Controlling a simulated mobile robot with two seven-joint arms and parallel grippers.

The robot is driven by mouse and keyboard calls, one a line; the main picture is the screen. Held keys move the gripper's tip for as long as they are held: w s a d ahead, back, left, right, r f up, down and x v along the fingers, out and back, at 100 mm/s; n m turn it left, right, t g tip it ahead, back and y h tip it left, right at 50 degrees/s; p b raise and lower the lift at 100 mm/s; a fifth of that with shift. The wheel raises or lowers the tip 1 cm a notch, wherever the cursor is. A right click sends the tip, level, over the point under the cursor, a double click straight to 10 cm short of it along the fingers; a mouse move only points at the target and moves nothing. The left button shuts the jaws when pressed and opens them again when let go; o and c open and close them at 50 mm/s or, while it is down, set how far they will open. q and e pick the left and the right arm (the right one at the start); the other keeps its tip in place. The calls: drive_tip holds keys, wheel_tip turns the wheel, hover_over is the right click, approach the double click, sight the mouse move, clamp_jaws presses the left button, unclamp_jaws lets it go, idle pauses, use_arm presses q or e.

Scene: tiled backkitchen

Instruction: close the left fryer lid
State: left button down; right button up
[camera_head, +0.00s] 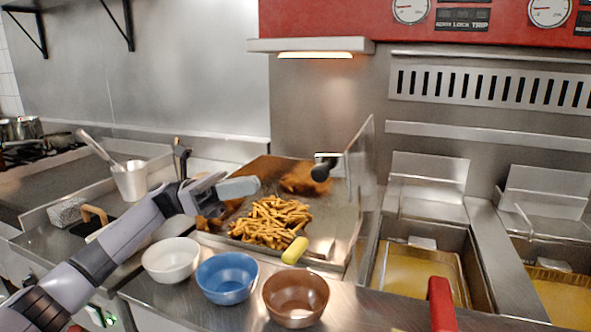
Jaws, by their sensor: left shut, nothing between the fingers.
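The left fryer (380,262) is an open steel well with yellow oil, right of centre. A flat steel panel, seemingly its lid (428,172), stands raised behind the well. My left gripper (246,187) is shut and empty. It appears above the fries tray, well left of the left fryer and its lid, and touches neither. My right gripper is not in view.
A second open fryer (553,262) stands at the right. A red handle (441,304) sticks up before the left fryer. Fries (270,222) lie in a steel tray. White (171,260), blue (227,278) and brown (295,298) bowls line the front counter.

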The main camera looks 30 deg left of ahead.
sight(312, 174)
use_arm(q)
drive_tip(key=p+x, duration=0.3)
drive_tip(key=x, duration=0.6)
drive_tip(key=shift+r, duration=0.1)
drive_tip(key=shift+w+d, duration=0.15)
drive_tip(key=shift+d, duration=0.1)
drive_tip(key=shift+d+r, duration=0.1)
drive_tip(key=shift+r, duration=0.05)
